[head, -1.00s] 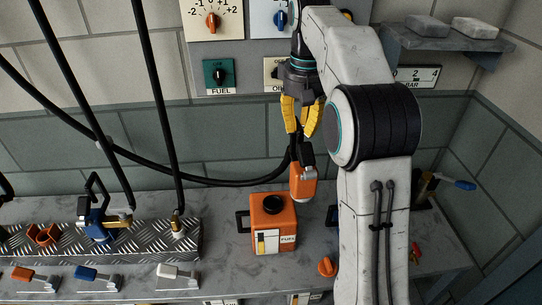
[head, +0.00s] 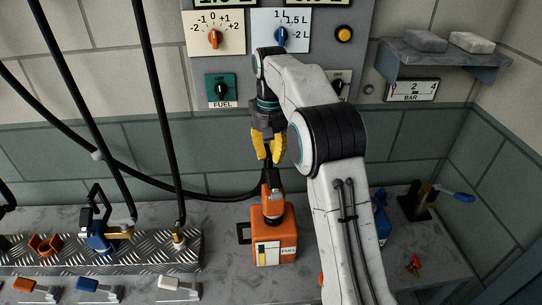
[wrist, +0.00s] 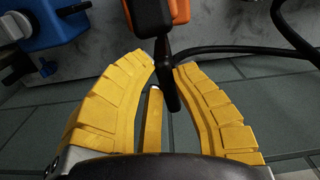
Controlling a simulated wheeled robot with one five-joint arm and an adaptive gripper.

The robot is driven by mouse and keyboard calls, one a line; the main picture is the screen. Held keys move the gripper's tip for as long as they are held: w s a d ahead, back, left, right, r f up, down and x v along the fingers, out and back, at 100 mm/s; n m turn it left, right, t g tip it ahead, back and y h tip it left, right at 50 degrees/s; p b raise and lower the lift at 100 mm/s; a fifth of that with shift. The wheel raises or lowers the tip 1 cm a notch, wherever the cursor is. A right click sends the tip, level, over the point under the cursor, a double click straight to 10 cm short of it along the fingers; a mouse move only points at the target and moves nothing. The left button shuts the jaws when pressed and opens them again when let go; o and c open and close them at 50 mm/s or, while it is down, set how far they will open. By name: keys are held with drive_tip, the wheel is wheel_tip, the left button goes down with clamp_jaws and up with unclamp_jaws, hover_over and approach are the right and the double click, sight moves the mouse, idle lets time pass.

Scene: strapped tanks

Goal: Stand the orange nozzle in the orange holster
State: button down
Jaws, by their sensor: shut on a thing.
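The orange nozzle (head: 273,205) hangs below my gripper (head: 268,158), whose yellow fingers are shut on its black upper part. In the wrist view, the black part sits between the fingertips (wrist: 166,68) and the orange body (wrist: 157,14) is cut by the top edge. In the head view, the nozzle overlaps the top of the orange fuel can; whether they touch I cannot tell. The orange holster (head: 45,245) stands empty on the tread-plate rack at the far left, well apart from the nozzle. The nozzle's lower end is hard to make out.
A blue nozzle (head: 100,235) stands on the rack (head: 150,250), right of the orange holster. Black hoses (head: 160,120) hang across the left side. The orange fuel can (head: 276,244) stands between rack and arm. A blue object (head: 381,217) is partly behind my arm.

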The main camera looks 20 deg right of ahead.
drive_tip(key=shift+f, duration=0.4)
drive_tip(key=c, duration=1.2)
unclamp_jaws()
drive_tip(key=shift+f, duration=0.1)
drive_tip(key=shift+f, duration=0.1)
